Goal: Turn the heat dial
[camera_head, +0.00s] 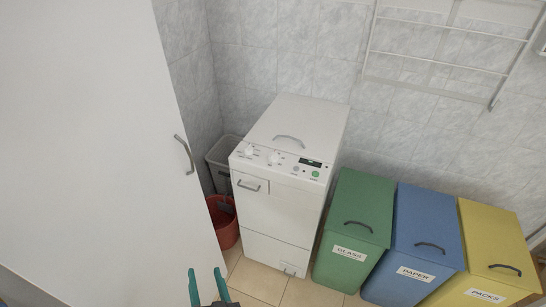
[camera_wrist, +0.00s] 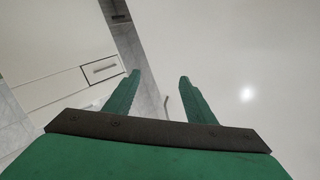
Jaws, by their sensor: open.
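A white top-loading washing machine (camera_head: 275,215) stands against the tiled wall in the head view. Its sloped control panel has a left dial (camera_head: 249,150) and a second dial (camera_head: 274,158), both white, with tiny markings. I cannot read which one is for heat. A dark display (camera_head: 310,162) and a green button (camera_head: 315,174) are at the panel's right. My gripper (camera_head: 207,287) is at the bottom of the head view, below and left of the panel and apart from it. In the wrist view my gripper (camera_wrist: 160,76) has its green fingers spread, with nothing between them. No dial is recognisable there.
A large white door or cabinet panel (camera_head: 95,130) with a handle (camera_head: 184,154) fills the left. A red bucket (camera_head: 224,222) and grey bin (camera_head: 222,152) stand beside the washer. Green (camera_head: 362,205), blue (camera_head: 425,225) and yellow (camera_head: 490,235) bins stand right.

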